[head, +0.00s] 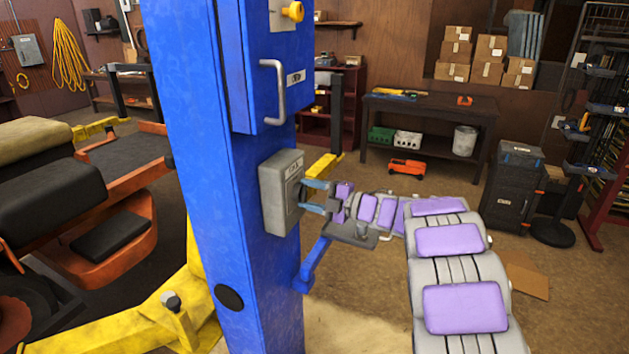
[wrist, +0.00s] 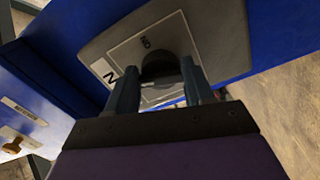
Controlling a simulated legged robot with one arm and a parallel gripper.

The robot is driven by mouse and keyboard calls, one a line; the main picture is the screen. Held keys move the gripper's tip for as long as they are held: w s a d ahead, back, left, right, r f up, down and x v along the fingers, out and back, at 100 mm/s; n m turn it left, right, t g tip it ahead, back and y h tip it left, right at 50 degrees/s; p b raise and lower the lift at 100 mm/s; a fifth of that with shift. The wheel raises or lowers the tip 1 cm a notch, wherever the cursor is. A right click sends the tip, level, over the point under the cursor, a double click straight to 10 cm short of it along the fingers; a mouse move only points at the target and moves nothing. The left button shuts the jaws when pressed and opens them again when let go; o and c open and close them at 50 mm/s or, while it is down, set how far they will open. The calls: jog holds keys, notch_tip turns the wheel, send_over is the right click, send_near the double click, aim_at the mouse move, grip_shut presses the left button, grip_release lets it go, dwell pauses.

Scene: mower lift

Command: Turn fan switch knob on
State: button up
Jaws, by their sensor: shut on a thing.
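The fan switch is a grey box (head: 281,193) on the side of the blue lift column (head: 215,240). My gripper (head: 308,194) reaches it from the right, its fingers at the front face of the box. In the wrist view, a dark round knob (wrist: 160,66) sits on the grey switch plate (wrist: 120,52). My gripper's two fingers (wrist: 157,88) stand on either side of the knob and are shut on it. The fingers partly hide the knob and the lettering on the plate, so its exact angle is hard to tell.
A blue cabinet with a grey handle (head: 273,92) and a yellow knob (head: 293,11) is above the switch box. A blue bracket (head: 314,264) juts out below my gripper. Yellow lift arms (head: 100,325) lie at lower left. A workbench (head: 430,107) stands behind.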

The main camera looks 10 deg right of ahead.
jog(key=m+p, duration=0.1)
jog(key=p, duration=0.1)
jog(key=m+p, duration=0.2)
jog(key=p, duration=0.1)
jog(key=m+p, duration=0.1)
jog(key=p, duration=0.1)
jog(key=shift+a+r+m+p, duration=0.25)
jog(key=shift+m+p, duration=0.05)
jog(key=shift+p, duration=0.05)
jog(key=m+p, duration=0.3)
jog(key=p, duration=0.2)
jog(key=shift+m+p, duration=0.3)
jog(key=shift+p, duration=0.05)
jog(key=m+p, duration=0.3)
jog(key=p, duration=0.1)
jog(key=m+p, duration=0.2)
jog(key=shift+m+p, duration=0.4)
jog(key=shift+m, duration=0.3)
jog(key=o, duration=1)
jog(key=shift+w+f, duration=0.15)
jog(key=shift+f, duration=0.05)
